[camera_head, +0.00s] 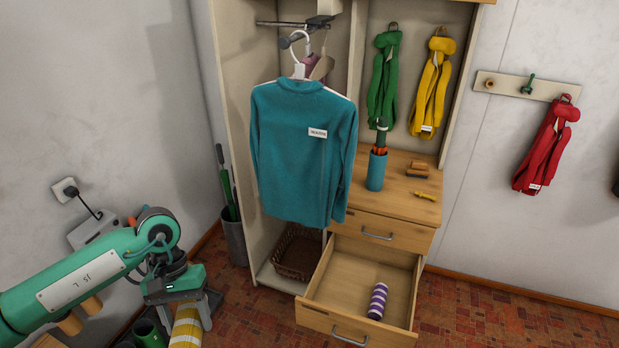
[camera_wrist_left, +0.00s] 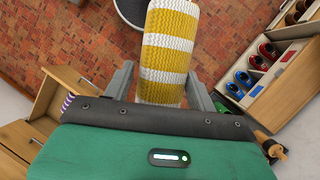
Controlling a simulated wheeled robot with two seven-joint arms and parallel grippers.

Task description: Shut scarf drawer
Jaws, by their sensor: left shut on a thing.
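The scarf drawer (camera_head: 322,316) is the lower drawer of the wardrobe unit and stands pulled out, with a silver handle on its front. A purple-and-white striped rolled scarf (camera_head: 378,301) lies inside it, toward the front right. The drawer also shows at the left of the left wrist view (camera_wrist_left: 62,88). My left gripper (camera_head: 187,318) is at the lower left, well apart from the drawer. It is shut on a yellow-and-white striped rolled scarf (camera_wrist_left: 168,52), which hangs between its fingers. My right gripper is in neither view.
A closed drawer (camera_head: 378,233) sits above the open one. A teal shirt (camera_head: 303,150) hangs beside it, above a brown basket (camera_head: 297,252). A shoe rack (camera_wrist_left: 272,75) shows at the right of the wrist view. Brick floor lies open before the drawer.

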